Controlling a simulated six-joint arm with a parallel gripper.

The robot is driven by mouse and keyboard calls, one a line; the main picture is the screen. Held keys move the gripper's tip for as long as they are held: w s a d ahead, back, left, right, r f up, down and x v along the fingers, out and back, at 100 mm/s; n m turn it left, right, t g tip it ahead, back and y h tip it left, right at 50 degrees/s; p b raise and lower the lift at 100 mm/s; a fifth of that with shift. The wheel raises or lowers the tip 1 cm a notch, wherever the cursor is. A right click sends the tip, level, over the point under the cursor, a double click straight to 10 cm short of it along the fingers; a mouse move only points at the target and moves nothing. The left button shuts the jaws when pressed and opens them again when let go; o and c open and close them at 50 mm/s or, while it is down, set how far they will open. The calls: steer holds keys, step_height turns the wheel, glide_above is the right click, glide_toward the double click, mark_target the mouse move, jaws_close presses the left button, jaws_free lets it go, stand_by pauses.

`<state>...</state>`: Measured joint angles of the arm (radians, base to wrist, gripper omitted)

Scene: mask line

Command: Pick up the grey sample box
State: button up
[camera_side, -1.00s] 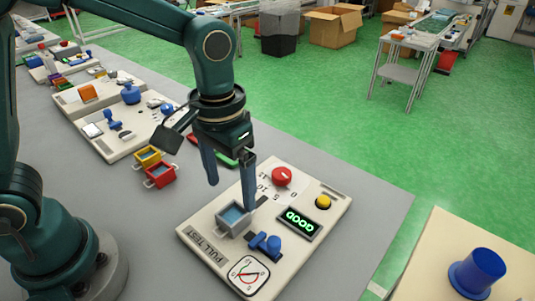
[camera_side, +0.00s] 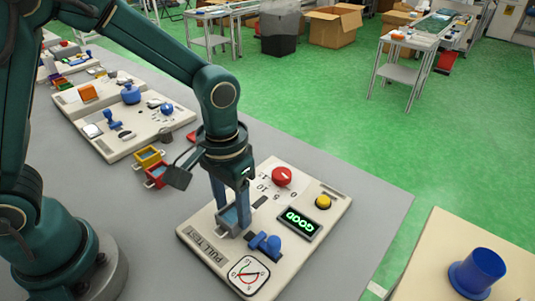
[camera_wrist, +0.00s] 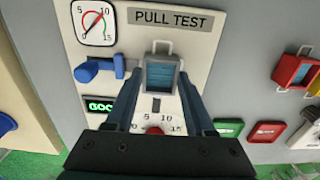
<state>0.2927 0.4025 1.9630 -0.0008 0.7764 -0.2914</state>
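The grey sample box (camera_side: 229,219) is a small open-topped box with blue inside, on the pull test panel (camera_side: 205,232). In the wrist view the box (camera_wrist: 161,62) has a wire loop at its far end. My gripper (camera_side: 231,217) points down over it, one finger on each side. In the wrist view my gripper (camera_wrist: 158,78) looks open, its left finger a little apart from the box and its right finger close beside it. The fingers partly hide the box in the side view.
On the panel are a red knob (camera_side: 281,177), a yellow button (camera_side: 323,202), a green GOOD display (camera_side: 299,224), a blue clamp (camera_side: 266,244) and a dial (camera_side: 248,275). Yellow (camera_side: 148,155) and red (camera_side: 157,175) boxes stand to the left. A blue cylinder (camera_side: 478,272) stands on the right table.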

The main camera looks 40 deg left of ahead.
jaws_close()
steer(key=shift+r, duration=0.1)
